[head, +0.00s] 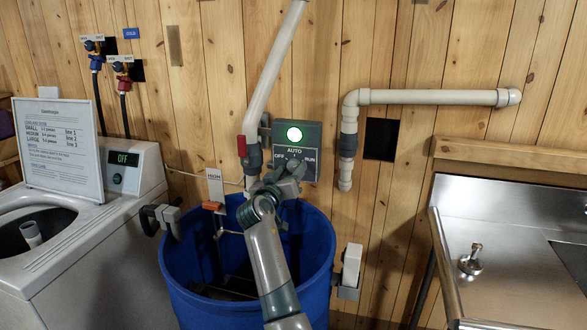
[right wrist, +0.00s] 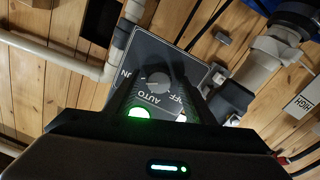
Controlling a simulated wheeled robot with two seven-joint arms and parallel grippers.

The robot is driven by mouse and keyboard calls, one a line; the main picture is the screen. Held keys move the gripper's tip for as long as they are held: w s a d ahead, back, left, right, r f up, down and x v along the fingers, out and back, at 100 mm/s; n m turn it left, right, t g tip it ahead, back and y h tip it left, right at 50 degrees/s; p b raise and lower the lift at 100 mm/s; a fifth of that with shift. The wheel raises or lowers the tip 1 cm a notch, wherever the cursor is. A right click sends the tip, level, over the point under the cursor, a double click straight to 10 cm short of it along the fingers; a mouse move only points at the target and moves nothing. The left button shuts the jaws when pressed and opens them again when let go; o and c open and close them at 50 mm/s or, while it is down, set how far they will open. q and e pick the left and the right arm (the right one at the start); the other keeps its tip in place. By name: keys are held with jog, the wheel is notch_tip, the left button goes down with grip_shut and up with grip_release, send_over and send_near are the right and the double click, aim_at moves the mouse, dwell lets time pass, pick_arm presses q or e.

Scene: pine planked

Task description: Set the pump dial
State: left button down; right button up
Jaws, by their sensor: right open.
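My right gripper (head: 291,170) is in front of the panel's lower half and hides the dial in the head view. In the right wrist view the round grey dial (right wrist: 158,83) shows between the two fingers of the open right gripper (right wrist: 156,73). I cannot tell whether the fingers touch it, nor clearly which label it points to. My left gripper is not in view.
A blue barrel (head: 318,245) stands below the panel, under my right arm. A white pipe (head: 270,80) with a red-collared valve runs close left of the panel. A HIGH sign (head: 214,184) hangs at the barrel. A washer (head: 125,205) is left, a steel sink (head: 510,290) right.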

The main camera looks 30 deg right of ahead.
jog(key=shift+a, duration=0.1)
jog(key=c, duration=0.9)
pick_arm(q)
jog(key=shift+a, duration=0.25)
pick_arm(e)
jog(key=shift+c, duration=0.8)
